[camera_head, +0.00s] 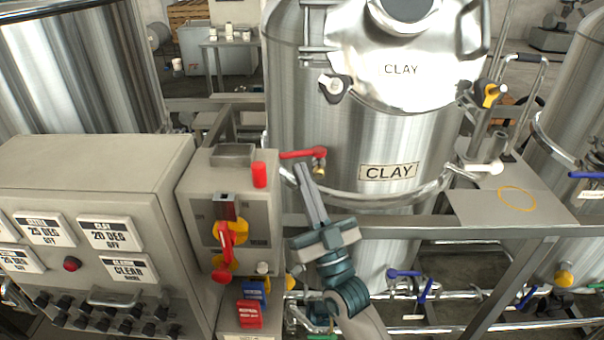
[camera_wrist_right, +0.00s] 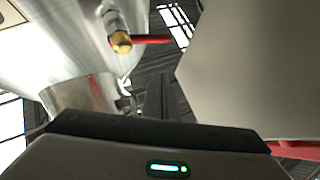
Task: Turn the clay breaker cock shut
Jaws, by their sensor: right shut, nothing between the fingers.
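The clay tank (camera_head: 388,172) stands in the middle of the head view, with a CLAY label on its side. A small cock with a red lever (camera_head: 298,154) sits at its left side, the lever lying roughly level and pointing left. In the right wrist view the cock shows a brass end (camera_wrist_right: 121,43) and its red lever (camera_wrist_right: 152,39). My right gripper (camera_head: 303,168) is shut and empty, its fingertips just below the lever; I cannot tell whether they touch it. My left gripper is not in view.
A grey box (camera_head: 202,176) with a red button post (camera_head: 259,174) and a red-handled switch (camera_head: 225,240) stands close left of the gripper. A labelled control console (camera_head: 90,160) is further left. A frame rail (camera_head: 450,228) and blue-handled valves (camera_head: 405,273) lie right.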

